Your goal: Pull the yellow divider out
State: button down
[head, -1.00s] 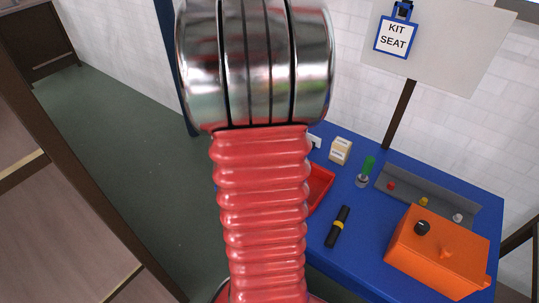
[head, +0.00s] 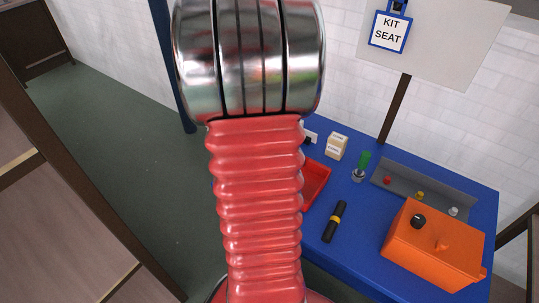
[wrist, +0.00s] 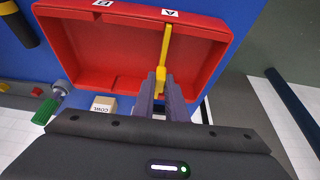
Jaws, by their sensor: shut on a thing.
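The yellow divider (wrist: 165,50) is a thin upright strip in the wrist view, seen against the inside of the red tray (wrist: 80,50). My gripper (wrist: 161,80) is shut on its near end. The divider's far end points toward the tray's far wall, close to the label A (wrist: 169,12). I cannot tell whether its lower edge is still seated in the tray. In the head view the red tray (head: 317,180) shows only in part behind my arm, and the divider and gripper are hidden.
On the blue table (head: 350,262) stand an orange box (head: 435,250), a grey rack (head: 440,192) with small coloured knobs, a black and yellow tool (head: 334,222), a green-handled item (head: 363,162) and a small beige box (head: 337,146). A KIT SEAT sign (head: 390,31) stands behind.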

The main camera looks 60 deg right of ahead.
jog(key=shift+r, duration=0.45)
jog(key=shift+r, duration=3.7)
jog(key=shift+w, duration=0.1)
